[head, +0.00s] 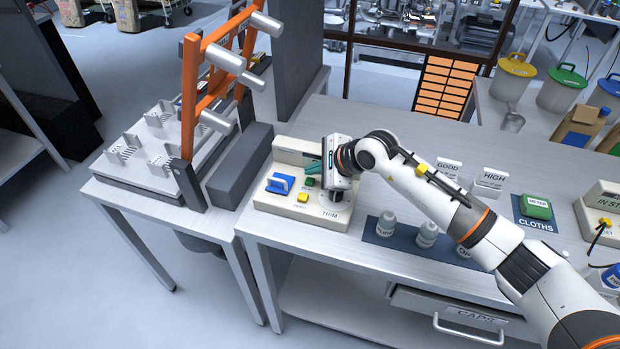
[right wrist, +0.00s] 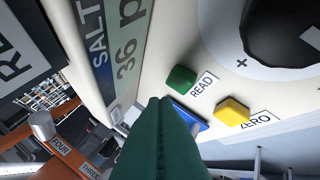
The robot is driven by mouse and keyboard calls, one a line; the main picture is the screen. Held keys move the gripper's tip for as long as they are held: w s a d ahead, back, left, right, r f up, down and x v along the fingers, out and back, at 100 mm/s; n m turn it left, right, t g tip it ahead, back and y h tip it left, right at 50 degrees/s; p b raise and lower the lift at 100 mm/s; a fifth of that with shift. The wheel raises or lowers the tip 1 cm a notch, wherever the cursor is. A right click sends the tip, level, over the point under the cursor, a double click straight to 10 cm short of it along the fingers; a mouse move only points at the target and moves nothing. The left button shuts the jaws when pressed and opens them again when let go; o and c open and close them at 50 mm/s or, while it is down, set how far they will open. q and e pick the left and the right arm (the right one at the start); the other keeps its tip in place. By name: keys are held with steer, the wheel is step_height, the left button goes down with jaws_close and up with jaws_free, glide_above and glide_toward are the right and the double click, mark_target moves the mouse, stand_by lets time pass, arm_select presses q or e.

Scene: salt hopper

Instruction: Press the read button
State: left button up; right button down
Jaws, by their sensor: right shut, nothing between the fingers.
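The read button (right wrist: 181,78) is a green button labelled READ on a beige meter box (head: 275,200). It also shows in the head view (head: 310,182), close to the gripper. My right gripper (right wrist: 158,102) is shut and empty, its green fingers reaching over the box. In the wrist view its fingertips lie beside the button and apart from it in the picture; I cannot tell their height above the box. In the head view the gripper (head: 314,167) is just above and behind the button. My left gripper is not in view.
A yellow ZERO button (right wrist: 233,111) and a blue part (right wrist: 190,115) sit close to the read button. A black knob (right wrist: 288,32) is on the same box, as is a display (right wrist: 112,35) reading SALT 36. An orange frame (head: 190,95) stands left. Jars (head: 386,224) stand right.

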mark_target(314, 186)
step_height(314, 186, up, 5)
steer(key=shift+f+p, duration=0.2)
steer(key=shift+p, duration=0.65)
